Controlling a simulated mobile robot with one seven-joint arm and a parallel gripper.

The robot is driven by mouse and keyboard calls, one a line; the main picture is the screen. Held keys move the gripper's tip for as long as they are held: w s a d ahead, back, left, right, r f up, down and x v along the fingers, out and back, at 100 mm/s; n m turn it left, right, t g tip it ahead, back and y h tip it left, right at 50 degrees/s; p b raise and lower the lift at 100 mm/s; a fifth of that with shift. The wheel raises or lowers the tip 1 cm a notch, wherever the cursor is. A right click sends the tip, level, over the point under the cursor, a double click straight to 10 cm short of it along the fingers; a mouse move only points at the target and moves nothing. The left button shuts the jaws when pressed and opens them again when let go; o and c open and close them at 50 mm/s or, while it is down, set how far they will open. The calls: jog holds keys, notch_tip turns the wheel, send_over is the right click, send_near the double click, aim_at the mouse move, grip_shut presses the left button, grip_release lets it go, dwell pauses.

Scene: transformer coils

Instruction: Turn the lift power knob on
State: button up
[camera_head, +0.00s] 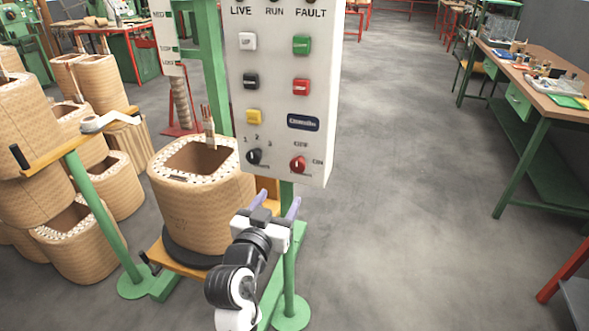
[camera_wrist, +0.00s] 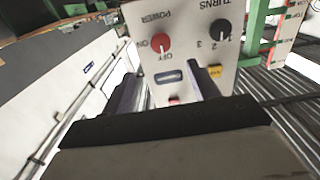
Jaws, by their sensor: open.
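The red power knob (camera_head: 298,164) is at the lower right of the pale control panel (camera_head: 322,110), with OFF above it and ON to its right. The wrist view shows the panel upside down, with the red knob (camera_wrist: 160,43) just beyond and between the fingers. There its white mark appears to point toward OFF. My gripper (camera_head: 277,202) is open and empty, below the panel's lower edge in the head view. Its two dark fingers (camera_wrist: 165,85) are spread in the wrist view, apart from the knob.
A black turns knob (camera_head: 254,157) is left of the red knob, with several coloured buttons above. A large coil (camera_head: 205,210) stands left of my gripper. More coils and a yellow-topped stand are farther left. The floor to the right is clear up to a workbench (camera_head: 540,80).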

aim_at(297, 168)
jog(key=p+x, duration=0.3)
jog(key=x, duration=0.9)
jog(key=c, duration=1)
